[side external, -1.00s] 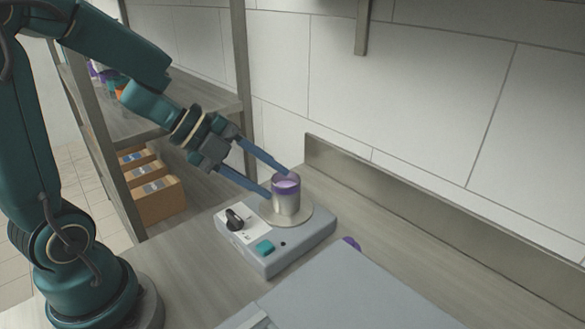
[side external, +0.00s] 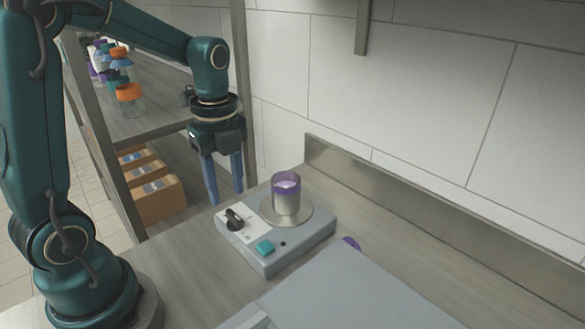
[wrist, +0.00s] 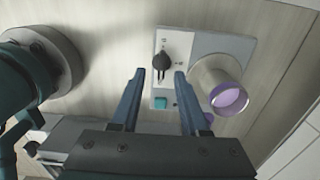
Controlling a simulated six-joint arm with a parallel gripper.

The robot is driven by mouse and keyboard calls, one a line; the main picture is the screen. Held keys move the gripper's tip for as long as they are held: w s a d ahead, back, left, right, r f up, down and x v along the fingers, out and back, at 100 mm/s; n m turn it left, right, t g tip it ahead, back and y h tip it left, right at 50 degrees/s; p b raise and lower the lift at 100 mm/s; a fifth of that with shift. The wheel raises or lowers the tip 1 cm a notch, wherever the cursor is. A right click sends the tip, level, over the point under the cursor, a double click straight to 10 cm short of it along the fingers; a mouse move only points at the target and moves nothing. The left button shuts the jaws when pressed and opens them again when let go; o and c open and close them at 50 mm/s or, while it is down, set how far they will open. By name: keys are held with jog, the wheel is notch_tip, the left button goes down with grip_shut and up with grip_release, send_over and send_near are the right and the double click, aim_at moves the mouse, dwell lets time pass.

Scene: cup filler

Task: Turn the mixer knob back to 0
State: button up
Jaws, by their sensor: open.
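The mixer (side external: 290,255) is a grey box on the bench with a white panel. Its black knob (side external: 234,220) stands on the panel's left part, above a teal button (side external: 265,247). A cup (side external: 286,195) with a purple upper band and light purple contents stands upright on the mixer's round plate. My gripper (side external: 226,203) points down, open and empty, behind the knob in the side view. In the wrist view, the knob (wrist: 162,62) appears between and beyond my fingertips (wrist: 158,74). The dial marks are too small to read.
A grey flat-topped box (side external: 350,295) stands in front of the mixer. A purple item (side external: 351,243) lies between them, partly hidden. Behind are shelves with several lidded bottles (side external: 122,80) and cardboard boxes (side external: 152,190). A metal backsplash (side external: 400,205) runs along the wall.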

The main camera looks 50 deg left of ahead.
aim_at(233, 214)
jog(key=shift+w+d+f, duration=0.15)
jog(key=shift+d+f, duration=0.05)
jog(key=shift+d, duration=0.15)
jog(key=shift+f, duration=2.45)
jog(key=shift+c, duration=0.3)
grip_shut()
